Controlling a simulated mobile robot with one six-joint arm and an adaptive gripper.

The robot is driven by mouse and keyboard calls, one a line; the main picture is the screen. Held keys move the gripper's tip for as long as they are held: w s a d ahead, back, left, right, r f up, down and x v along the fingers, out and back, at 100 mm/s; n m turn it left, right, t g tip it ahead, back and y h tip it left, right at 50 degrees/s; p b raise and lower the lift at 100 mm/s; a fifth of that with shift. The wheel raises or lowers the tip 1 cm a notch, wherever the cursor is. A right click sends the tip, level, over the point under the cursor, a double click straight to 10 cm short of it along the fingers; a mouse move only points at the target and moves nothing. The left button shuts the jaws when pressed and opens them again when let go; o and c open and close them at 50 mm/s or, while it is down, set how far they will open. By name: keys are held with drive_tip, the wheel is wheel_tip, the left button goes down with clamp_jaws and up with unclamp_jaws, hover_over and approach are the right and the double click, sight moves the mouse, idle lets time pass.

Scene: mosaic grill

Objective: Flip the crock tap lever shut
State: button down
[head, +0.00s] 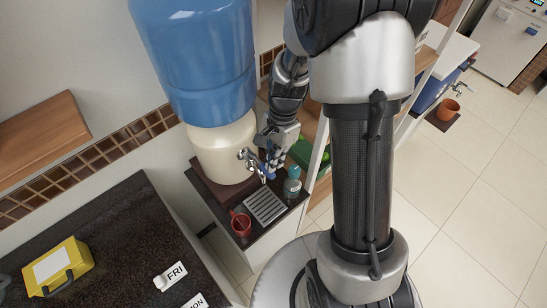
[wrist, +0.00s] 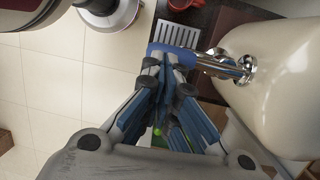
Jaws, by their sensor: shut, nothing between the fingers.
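The cream crock (head: 222,152) stands on the dark counter under a large blue water bottle. Its chrome tap (head: 246,156) sticks out from the front, and it also shows in the wrist view (wrist: 222,66). A blue lever (wrist: 183,62) sits at the tap's outer end. My gripper (head: 268,168) is beside the tap in the head view. In the wrist view, my gripper's fingertips (wrist: 170,66) are together and empty, right at the lever. They look to overlap its near edge; I cannot tell whether they touch it. The lever is partly hidden behind the fingers.
A metal drip grille (head: 265,206) lies below the tap. A red mug (head: 241,223) stands left of it and a teal bottle (head: 292,184) right of it. A green crate (head: 308,154) is behind my gripper. A dark counter (head: 120,235) fills the left foreground.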

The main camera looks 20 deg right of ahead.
drive_tip(key=p+v, duration=0.3)
drive_tip(key=v, duration=1)
drive_tip(key=shift+s+d+r, duration=0.25)
drive_tip(key=shift+s+r, duration=0.05)
drive_tip(key=s+a+n+t+h+b, duration=0.1)
drive_tip(key=s+a+n+t+b, duration=0.2)
drive_tip(key=s+n+b, duration=0.3)
drive_tip(key=s+a+n+t+b, duration=0.2)
drive_tip(key=s+n+t+b, duration=0.1)
drive_tip(key=s+n+b, duration=0.4)
drive_tip(key=s+n, duration=0.1)
drive_tip(key=s, duration=0.2)
drive_tip(key=shift+s+a+r+h, duration=0.3)
drive_tip(key=shift+s+a+h, duration=0.05)
drive_tip(key=shift+s+h, duration=0.05)
drive_tip(key=shift+a, duration=0.1)
